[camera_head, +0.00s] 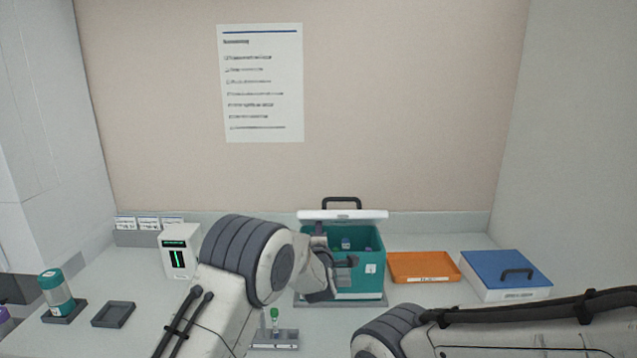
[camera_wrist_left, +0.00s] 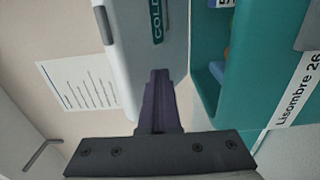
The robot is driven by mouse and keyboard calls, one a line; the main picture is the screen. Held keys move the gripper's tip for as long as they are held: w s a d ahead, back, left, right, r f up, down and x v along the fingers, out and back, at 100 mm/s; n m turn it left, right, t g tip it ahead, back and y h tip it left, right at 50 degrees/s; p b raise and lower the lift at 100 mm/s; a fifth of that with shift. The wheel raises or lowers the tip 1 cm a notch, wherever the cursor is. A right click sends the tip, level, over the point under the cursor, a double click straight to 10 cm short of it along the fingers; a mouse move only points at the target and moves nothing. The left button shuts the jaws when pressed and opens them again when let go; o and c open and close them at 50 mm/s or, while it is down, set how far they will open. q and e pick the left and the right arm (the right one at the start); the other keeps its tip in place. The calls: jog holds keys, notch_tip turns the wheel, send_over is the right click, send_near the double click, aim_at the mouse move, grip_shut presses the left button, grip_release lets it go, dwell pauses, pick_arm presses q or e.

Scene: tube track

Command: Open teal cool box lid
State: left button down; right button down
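The teal cool box (camera_head: 369,280) stands at the back middle of the counter. Its white lid (camera_head: 375,216) is raised at the back, with the dark handle (camera_head: 342,202) above it; the inside of the box shows. My left arm covers the box's left front. In the left wrist view my left gripper (camera_wrist_left: 158,75) has its fingers together, between the white lid (camera_wrist_left: 125,50) and the teal box wall (camera_wrist_left: 240,100). I see nothing held between the fingers; I cannot tell whether they touch the lid. My right gripper is out of view; only its arm shows at lower right.
An orange tray (camera_head: 424,267) and a blue-lidded white box (camera_head: 506,275) stand right of the cool box. A white device (camera_head: 180,252), a dark square holder (camera_head: 113,314) and a teal-capped jar (camera_head: 56,291) are at left. A small rack (camera_head: 274,339) with a green-capped tube is in front.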

aim_at(318, 220)
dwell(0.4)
pick_arm(q)
jog(key=shift+w+r+b, duration=0.15)
jog(key=shift+r+b, duration=0.2)
jog(key=shift+w, duration=0.1)
jog(key=shift+w+r, duration=1.1)
jog(key=shift+r, duration=0.15)
jog(key=shift+w+r, duration=0.45)
jog(key=shift+w, duration=0.25)
jog(key=shift+w+r, duration=0.45)
jog(key=shift+w, duration=0.25)
